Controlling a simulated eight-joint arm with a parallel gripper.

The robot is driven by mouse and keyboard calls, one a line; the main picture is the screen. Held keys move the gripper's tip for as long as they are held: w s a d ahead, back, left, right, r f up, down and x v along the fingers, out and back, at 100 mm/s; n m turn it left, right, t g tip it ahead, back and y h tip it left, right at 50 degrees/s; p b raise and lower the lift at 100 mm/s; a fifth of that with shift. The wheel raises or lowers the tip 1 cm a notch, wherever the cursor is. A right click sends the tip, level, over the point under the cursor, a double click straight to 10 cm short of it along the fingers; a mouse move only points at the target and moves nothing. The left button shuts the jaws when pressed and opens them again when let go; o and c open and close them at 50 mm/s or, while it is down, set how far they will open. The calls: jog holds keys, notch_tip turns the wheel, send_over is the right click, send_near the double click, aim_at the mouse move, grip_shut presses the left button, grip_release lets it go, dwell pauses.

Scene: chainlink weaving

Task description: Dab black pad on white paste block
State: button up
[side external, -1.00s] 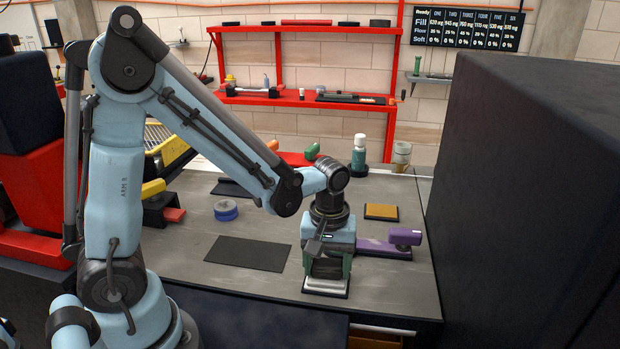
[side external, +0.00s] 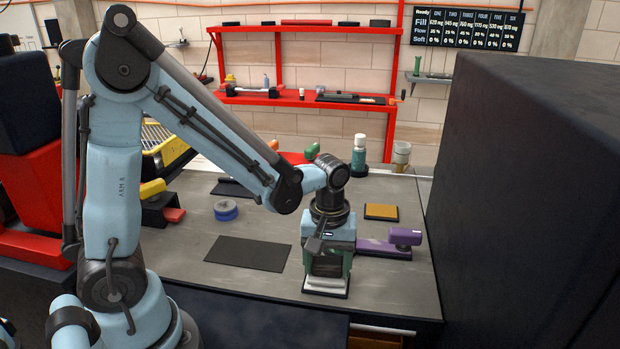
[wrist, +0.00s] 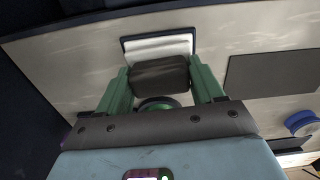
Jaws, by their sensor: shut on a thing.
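My gripper (wrist: 160,86) has two green fingers, shut on the black pad (wrist: 160,73) from its sides. In the wrist view the pad covers the near part of the white paste block (wrist: 158,46), which sits on a dark base. In the side view my gripper (side external: 328,268) points straight down over the white paste block (side external: 326,283) near the front of the bench. The pad is dark between the fingers there. Pad and block are very close; I cannot tell whether they touch.
A flat black mat (side external: 247,253) lies to the left, with a blue roll (side external: 226,210) behind it. A purple-handled tool (side external: 385,247) and an orange pad (side external: 381,211) lie close to the right. A green bottle (side external: 359,158) stands behind. A large dark box (side external: 530,200) bounds the right side.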

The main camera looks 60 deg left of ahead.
aim_at(328, 260)
jog(key=shift+r, duration=3.2)
jog(key=shift+r, duration=0.1)
notch_tip(328, 260, up, 9)
jog(key=a+m, duration=0.1)
jog(key=m, duration=0.8)
jog(key=shift+a+m, duration=0.2)
jog(key=shift+m, duration=0.1)
